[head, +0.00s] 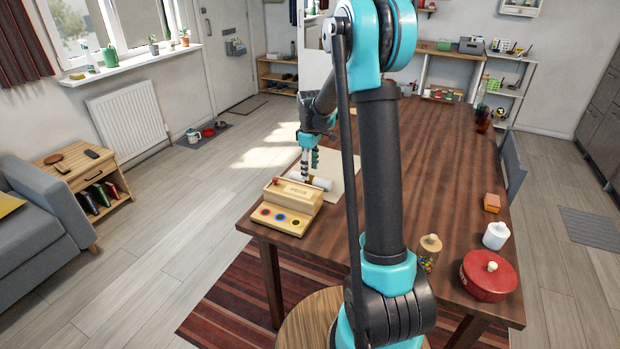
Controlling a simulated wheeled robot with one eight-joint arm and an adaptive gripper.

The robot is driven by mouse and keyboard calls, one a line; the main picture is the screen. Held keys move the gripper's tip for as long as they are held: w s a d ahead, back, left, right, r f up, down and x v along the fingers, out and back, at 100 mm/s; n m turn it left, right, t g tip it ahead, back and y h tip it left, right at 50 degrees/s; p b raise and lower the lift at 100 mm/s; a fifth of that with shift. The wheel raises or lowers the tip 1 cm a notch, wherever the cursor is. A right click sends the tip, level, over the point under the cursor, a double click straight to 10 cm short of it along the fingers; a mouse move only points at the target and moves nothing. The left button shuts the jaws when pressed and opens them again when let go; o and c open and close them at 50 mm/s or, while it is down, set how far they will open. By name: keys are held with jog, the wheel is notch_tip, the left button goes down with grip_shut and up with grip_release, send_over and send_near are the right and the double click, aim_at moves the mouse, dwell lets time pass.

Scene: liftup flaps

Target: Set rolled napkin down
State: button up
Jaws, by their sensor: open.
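A white roll that looks like the rolled napkin (321,184) lies on a pale beige mat (346,168) near the left edge of the wooden table (440,150). My gripper (310,172) points down just above and beside the napkin, with its teal and dark fingers apart. I cannot tell whether the fingers touch the napkin. A wooden box with coloured round buttons (287,207) stands in front and hides part of the napkin and mat. My arm covers the right part of the mat.
On the table's near right are a red lidded pot (488,278), a white jar (495,236), a jar with a wooden lid (429,250) and an orange block (492,202). Bottles (484,115) stand at the far right. The table's middle right is clear.

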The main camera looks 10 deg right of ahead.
aim_at(310, 177)
notch_tip(310, 177, up, 7)
jog(key=s+d+f+m+t, duration=0.1)
jog(key=s+f+m, duration=0.1)
jog(key=s, duration=0.8)
jog(key=s+d+f+m+t, duration=0.1)
jog(key=s+m, duration=0.4)
jog(key=s, duration=0.5)
jog(key=s+d+f+m+t, duration=0.2)
jog(key=s+f+m, duration=0.2)
jog(key=s, duration=0.7)
jog(key=shift+s+d+f, duration=0.1)
jog(key=shift+d+f, duration=0.1)
jog(key=shift+f, duration=0.3)
jog(key=shift+s+f, duration=0.1)
jog(key=shift+s, duration=0.05)
